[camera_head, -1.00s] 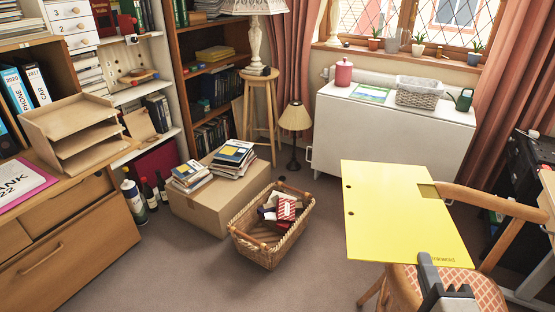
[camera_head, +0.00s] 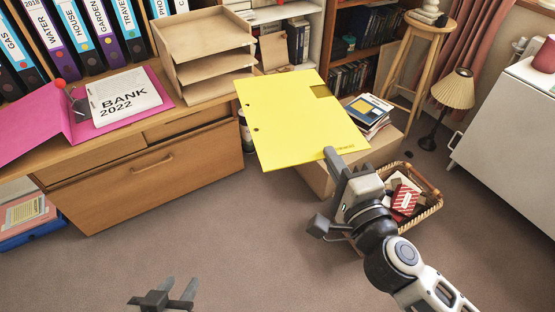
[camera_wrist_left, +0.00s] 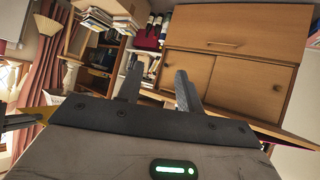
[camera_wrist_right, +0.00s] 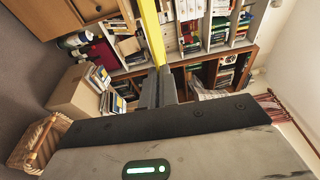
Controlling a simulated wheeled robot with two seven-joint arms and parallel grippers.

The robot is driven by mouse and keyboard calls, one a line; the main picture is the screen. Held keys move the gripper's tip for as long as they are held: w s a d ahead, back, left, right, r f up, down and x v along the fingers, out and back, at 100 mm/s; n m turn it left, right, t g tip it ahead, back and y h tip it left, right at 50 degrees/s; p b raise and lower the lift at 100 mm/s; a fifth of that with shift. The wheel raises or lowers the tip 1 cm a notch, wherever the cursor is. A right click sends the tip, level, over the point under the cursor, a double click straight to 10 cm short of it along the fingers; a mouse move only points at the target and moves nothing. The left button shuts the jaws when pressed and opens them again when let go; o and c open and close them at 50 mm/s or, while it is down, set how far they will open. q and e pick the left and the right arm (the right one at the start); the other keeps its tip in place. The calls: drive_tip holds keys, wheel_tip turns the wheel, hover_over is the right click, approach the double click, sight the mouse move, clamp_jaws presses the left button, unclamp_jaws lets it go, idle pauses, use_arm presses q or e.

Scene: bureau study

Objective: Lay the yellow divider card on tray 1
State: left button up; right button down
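The yellow divider card (camera_head: 300,125) is a flat sheet with two punched holes and a notch. My right gripper (camera_head: 333,162) is shut on its near edge and holds it in the air. In the right wrist view the card (camera_wrist_right: 152,30) shows nearly edge-on between the fingers (camera_wrist_right: 160,88). A wooden three-level letter tray (camera_head: 205,50) stands on the cabinet, up and left of the card. No number shows on its levels, so I cannot tell which is tray 1. My left gripper (camera_head: 178,288) is low at the front, empty, its fingers apart in the left wrist view (camera_wrist_left: 158,88).
A pink folder with a BANK 2022 booklet (camera_head: 122,97) lies on the cabinet left of the tray. Ring binders (camera_head: 68,30) stand behind it. A cardboard box (camera_head: 315,178) with books and a wicker basket (camera_head: 432,196) stand on the floor to the right. Floor in front is clear.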

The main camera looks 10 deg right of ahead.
drive_tip(key=w+a+f+n+g+y+b, duration=0.1)
drive_tip(key=w+a+f+n+y+b, duration=0.2)
drive_tip(key=w+f, duration=0.3)
drive_tip(key=shift+w+a+f+y+b, duration=0.15)
drive_tip(key=shift+w+f+y+b, duration=0.2)
drive_tip(key=shift+f+y+b, duration=0.5)
drive_tip(key=shift+s+f+h, duration=0.1)
drive_tip(key=shift+f+h, duration=0.05)
drive_tip(key=shift+h, duration=0.1)
